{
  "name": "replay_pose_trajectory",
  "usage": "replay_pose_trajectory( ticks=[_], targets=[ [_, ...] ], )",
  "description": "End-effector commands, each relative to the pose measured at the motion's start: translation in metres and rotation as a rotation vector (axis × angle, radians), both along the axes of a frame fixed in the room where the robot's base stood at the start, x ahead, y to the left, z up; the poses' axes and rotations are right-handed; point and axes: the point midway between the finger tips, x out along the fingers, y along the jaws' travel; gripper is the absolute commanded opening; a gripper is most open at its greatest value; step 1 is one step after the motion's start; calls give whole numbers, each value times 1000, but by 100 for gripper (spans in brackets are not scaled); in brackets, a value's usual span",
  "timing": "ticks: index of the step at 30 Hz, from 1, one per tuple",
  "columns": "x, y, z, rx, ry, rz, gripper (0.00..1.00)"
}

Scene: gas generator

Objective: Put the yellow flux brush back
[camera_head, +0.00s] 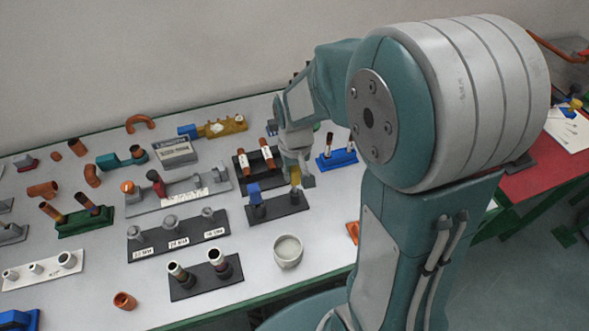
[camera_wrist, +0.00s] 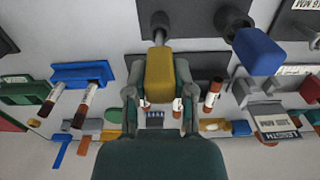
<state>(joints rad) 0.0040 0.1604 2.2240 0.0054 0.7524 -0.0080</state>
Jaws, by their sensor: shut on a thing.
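The yellow flux brush (camera_wrist: 160,76) is between the two fingers of my gripper (camera_wrist: 160,98), which is shut on its block-like handle. In the head view the yellow brush (camera_head: 295,175) shows just under my gripper (camera_head: 294,165), over the right end of a dark holder (camera_head: 280,209). A blue brush (camera_head: 253,193) stands in the left part of that holder. In the wrist view the yellow brush's narrow end meets a dark round cup (camera_wrist: 159,20); I cannot tell how deep it sits. The blue brush (camera_wrist: 257,51) is beside it, apart from my fingers.
A blue rack with brown-tipped tubes (camera_head: 338,158) is close on the right. A dark rack with labelled tubes (camera_head: 254,163) stands just behind. A white cup (camera_head: 288,251) is in front. Bare table lies around the cup.

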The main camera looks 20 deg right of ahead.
Motion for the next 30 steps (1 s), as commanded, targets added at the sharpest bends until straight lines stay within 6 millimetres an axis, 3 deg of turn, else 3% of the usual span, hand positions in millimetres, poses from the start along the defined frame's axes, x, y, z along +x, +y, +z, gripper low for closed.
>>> replay_pose_trajectory(
  ticks=[15, 16, 18, 30],
  targets=[
    [0, 0, -13, 0, 1, 0, 0],
    [0, 0, -13, 0, 0, 0, 46],
    [0, 0, -13, 0, 0, 0, 73],
    [0, 0, -11, 0, -1, 0, 73]
  ],
)
